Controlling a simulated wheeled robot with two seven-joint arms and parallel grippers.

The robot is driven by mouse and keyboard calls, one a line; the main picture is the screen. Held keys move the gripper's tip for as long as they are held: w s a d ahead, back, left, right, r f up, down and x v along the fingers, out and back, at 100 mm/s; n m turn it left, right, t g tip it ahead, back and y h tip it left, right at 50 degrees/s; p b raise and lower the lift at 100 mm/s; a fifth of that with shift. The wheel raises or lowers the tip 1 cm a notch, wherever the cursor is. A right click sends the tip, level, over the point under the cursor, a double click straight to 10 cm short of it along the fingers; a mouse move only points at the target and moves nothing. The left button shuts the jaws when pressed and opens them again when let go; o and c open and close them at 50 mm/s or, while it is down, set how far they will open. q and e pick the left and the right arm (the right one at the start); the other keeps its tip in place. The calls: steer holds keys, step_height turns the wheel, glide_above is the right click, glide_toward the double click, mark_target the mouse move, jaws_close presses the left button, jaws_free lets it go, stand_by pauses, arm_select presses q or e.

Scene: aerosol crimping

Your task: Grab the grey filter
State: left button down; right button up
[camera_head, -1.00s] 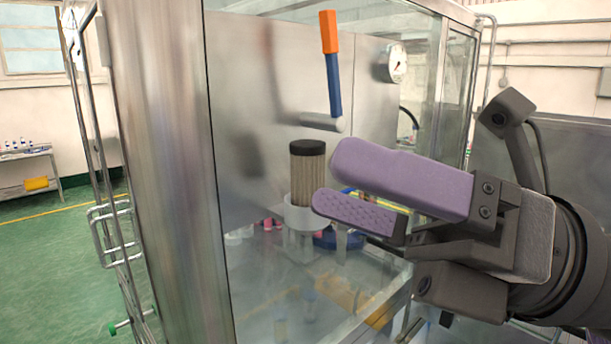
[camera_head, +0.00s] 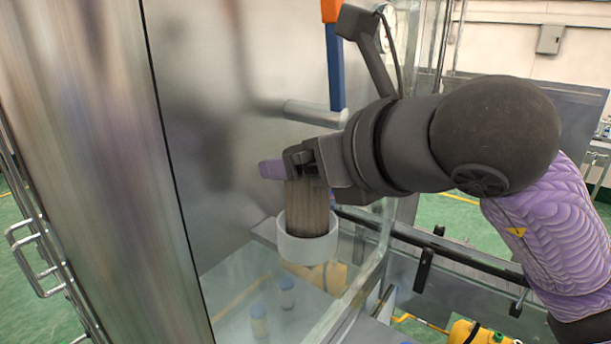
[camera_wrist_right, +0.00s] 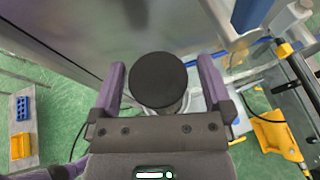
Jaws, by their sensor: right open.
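The grey filter (camera_head: 307,208) is a ribbed cylinder standing upright in a white cup-like holder (camera_head: 308,249) in the head view. Its dark round cap (camera_wrist_right: 158,80) shows in the right wrist view, and my gripper hides the filter's top in the head view. My right gripper (camera_head: 272,169) is at the top of the filter. In the wrist view its two purple fingers (camera_wrist_right: 161,64) are open, one on each side of the cap, with a gap visible on both sides. My left gripper is not in view.
A lever with a blue shaft (camera_head: 335,70) and a grey horizontal cylinder (camera_head: 312,113) are just behind and above my gripper. A metal cabinet post (camera_head: 95,120) stands at the left. Clear panels enclose the space. A yellow object (camera_head: 475,333) is low at the right.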

steer(key=shift+x, duration=0.75)
steer(key=shift+s, duration=0.1)
steer(key=c, duration=1.2)
steer(key=shift+r, duration=0.1)
steer(key=shift+c, duration=0.2)
